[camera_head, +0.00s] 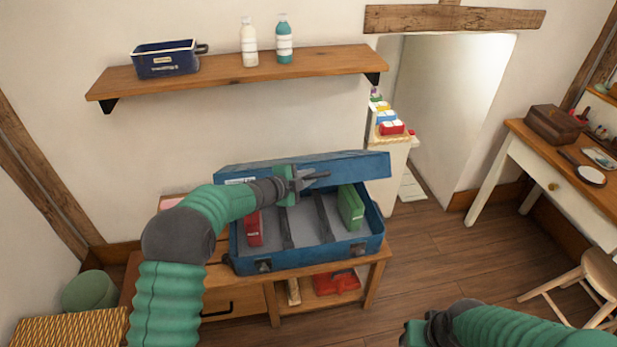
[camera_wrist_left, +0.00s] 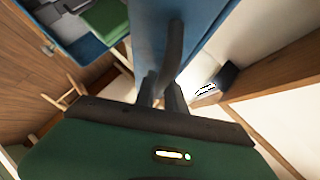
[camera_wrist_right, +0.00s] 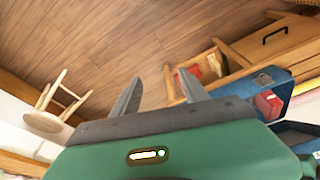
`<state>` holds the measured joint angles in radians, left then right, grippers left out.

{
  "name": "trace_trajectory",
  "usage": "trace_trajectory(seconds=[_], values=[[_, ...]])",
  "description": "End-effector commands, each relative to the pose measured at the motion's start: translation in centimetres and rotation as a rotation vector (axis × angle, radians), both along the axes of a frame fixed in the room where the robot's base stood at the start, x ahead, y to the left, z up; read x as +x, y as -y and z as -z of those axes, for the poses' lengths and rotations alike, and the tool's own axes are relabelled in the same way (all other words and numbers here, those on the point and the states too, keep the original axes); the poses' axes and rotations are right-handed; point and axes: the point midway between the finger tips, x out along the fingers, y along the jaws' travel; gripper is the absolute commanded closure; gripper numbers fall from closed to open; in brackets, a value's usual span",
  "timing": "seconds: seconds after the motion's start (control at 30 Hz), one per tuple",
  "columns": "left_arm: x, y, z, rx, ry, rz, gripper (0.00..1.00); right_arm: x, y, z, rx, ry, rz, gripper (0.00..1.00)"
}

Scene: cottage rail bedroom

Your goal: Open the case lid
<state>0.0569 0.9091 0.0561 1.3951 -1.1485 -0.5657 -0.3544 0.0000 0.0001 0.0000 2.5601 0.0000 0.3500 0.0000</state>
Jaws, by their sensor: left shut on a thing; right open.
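The blue case (camera_head: 306,258) stands on the wooden bench, with its lid (camera_head: 350,166) raised along the back and the grey inside showing. A red box (camera_head: 253,228) and a green box (camera_head: 350,208) lie in it, with two dark straps. My left gripper (camera_head: 314,177) is at the lid's middle, shut on a dark handle-like strip (camera_wrist_left: 174,45) that lies against the blue lid in the left wrist view. Its exact hold is partly hidden. My right gripper (camera_wrist_right: 160,88) is open and empty, away from the case, low at the right in the head view.
The wooden bench (camera_head: 250,300) bears the case, with red items on its lower shelf. A wall shelf (camera_head: 240,74) with a blue bin (camera_head: 166,60) and two bottles is above. A desk (camera_head: 530,150) and stool (camera_head: 590,270) stand at right. Floor between is clear.

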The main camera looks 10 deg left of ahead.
Motion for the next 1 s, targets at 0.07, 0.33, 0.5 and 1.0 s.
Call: trace_trajectory(seconds=[0.07, 0.33, 0.5, 1.0], values=[[0.1, -0.1, -0.1, 0.001, 0.002, -0.001, 1.0, 0.0, 0.0, 0.0, 0.0, 0.0, 0.0, 0.48], [0.0, -0.1, -0.1, 0.0, 0.001, -0.002, 1.0, 0.9, -0.5, 0.1, 0.021, 0.02, 0.053, 0.68], [0.0, -0.1, 0.0, 0.001, 0.001, -0.002, 1.0, 6.2, -3.9, 0.9, 0.191, 0.119, 0.382, 0.9], [0.0, -0.1, 0.0, 0.0, -0.001, -0.002, 1.0, 24.9, -17.7, -5.4, 1.536, -0.092, 1.949, 1.0]])
